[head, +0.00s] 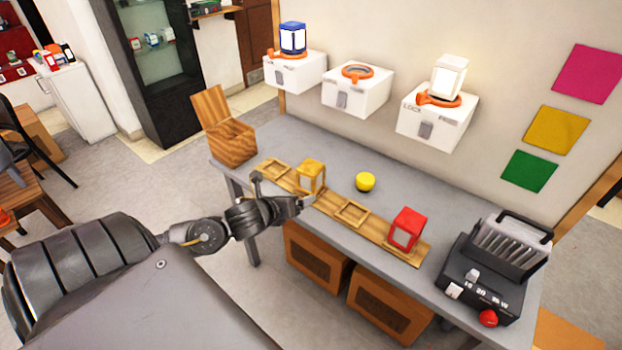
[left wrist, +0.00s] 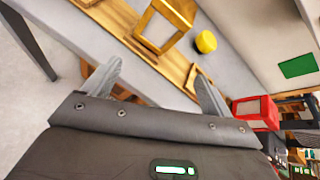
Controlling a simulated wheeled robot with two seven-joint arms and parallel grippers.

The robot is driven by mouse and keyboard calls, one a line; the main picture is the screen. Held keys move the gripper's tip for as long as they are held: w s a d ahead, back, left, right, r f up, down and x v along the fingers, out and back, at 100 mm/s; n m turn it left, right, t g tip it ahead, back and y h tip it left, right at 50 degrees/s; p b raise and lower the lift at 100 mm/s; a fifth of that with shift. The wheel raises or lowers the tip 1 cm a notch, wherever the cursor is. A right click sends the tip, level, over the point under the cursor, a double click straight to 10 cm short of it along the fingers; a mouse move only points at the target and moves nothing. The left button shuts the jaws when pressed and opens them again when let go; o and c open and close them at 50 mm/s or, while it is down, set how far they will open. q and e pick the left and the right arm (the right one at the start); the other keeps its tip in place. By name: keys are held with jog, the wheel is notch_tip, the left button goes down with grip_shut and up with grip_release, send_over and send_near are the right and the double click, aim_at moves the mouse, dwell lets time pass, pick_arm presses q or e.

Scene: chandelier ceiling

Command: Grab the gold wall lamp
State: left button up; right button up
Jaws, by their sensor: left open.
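The gold wall lamp (head: 311,176) is a small square lantern with a gold frame. It stands on a wooden rack (head: 335,213) on the grey table, and it also shows at the top of the left wrist view (left wrist: 164,24). My left gripper (head: 308,203) is close to the lamp on its near side. In the left wrist view my left gripper (left wrist: 157,88) is open, its fingers spread apart with nothing between them touching. The lamp lies beyond the fingertips. My right gripper is in neither view.
A red lamp (head: 408,229) stands on the rack to the right. A yellow round object (head: 365,182) lies behind the rack. A black device (head: 492,270) fills the table's right end, a wooden box (head: 233,143) its left end. White wall boxes hold a blue lamp (head: 293,37) and white lamp (head: 448,77).

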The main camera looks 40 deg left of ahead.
aim_at(306, 173)
pick_arm(q)
jog(key=w+a+m, duration=0.1)
jog(key=w, duration=0.1)
jog(key=w+a+r+m+t, duration=0.1)
jog(key=w+m, duration=0.1)
jog(key=w, duration=0.1)
jog(key=w+a+r+m+p, duration=0.1)
jog(key=w+m, duration=0.1)
jog(key=w, duration=0.1)
jog(key=shift+w, duration=0.1)
jog(key=shift+w+f+p, duration=0.1)
jog(key=shift+w+p, duration=0.1)
jog(key=shift+p, duration=0.1)
jog(key=x, duration=0.1)
jog(key=p+x, duration=0.1)
jog(key=x, duration=0.1)
jog(key=shift+w+a+f, duration=0.1)
jog(key=shift+w+a, duration=0.15)
jog(key=shift+w+f, duration=0.3)
jog(key=shift+w, duration=0.2)
jog(key=c, duration=1.2)
jog(key=shift+r, duration=0.1)
